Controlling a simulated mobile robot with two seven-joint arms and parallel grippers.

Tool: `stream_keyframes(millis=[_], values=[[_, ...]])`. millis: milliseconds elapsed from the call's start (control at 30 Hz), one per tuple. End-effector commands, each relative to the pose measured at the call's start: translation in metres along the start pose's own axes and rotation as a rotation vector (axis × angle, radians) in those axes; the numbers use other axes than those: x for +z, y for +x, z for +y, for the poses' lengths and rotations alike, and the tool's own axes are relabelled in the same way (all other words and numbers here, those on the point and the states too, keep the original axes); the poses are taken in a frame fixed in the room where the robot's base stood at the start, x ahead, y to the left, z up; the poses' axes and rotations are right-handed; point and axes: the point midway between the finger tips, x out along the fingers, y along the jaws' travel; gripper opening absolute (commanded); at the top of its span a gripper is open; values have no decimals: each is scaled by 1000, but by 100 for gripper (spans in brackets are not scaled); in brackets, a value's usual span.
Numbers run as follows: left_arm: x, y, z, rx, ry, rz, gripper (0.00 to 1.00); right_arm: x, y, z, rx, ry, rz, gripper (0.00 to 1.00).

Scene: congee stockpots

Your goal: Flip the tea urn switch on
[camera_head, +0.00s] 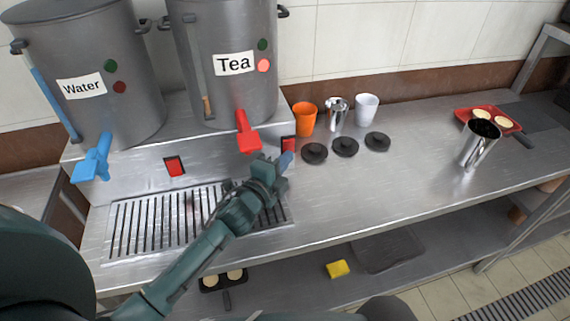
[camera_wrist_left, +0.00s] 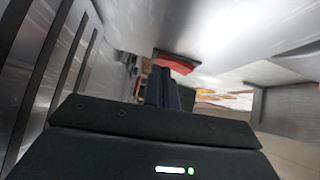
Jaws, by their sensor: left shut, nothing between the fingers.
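The grey tea urn (camera_head: 205,85) with a "Tea" label stands on a metal stand. It has a red tap (camera_head: 247,132), a dark green light (camera_head: 263,44) and a brighter red light (camera_head: 264,65). The red tea switch (camera_head: 289,143) is on the stand's front, below and right of the tap. My left gripper (camera_head: 285,161) is shut and empty just below the switch, partly covering its lower edge. In the left wrist view the shut fingers (camera_wrist_left: 162,82) point at the red switch (camera_wrist_left: 176,61). I cannot tell whether they touch it. My right gripper is not in view.
The water urn (camera_head: 95,80) with a blue tap (camera_head: 94,160) and its red switch (camera_head: 174,166) are to the left. A drip grate (camera_head: 165,222) lies below. Cups, black lids (camera_head: 345,147) and a red tray (camera_head: 485,122) are to the right. The front middle counter is clear.

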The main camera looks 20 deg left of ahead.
Motion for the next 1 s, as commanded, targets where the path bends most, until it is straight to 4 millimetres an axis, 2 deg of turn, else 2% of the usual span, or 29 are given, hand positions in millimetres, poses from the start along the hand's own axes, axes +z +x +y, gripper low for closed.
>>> stream_keyframes(millis=[233, 367, 467, 800, 1000], values=[[1, 0, 0, -4, 4, -1, 0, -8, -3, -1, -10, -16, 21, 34], [1, -9, 2, -3, 4, -1, 0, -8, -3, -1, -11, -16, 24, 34], [0, -26, 3, -2, 4, 0, 0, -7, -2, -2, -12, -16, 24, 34], [0, -100, 4, -2, 3, 0, 0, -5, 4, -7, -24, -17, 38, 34], [0, -125, 3, -3, 2, -1, 0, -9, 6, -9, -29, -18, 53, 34]])
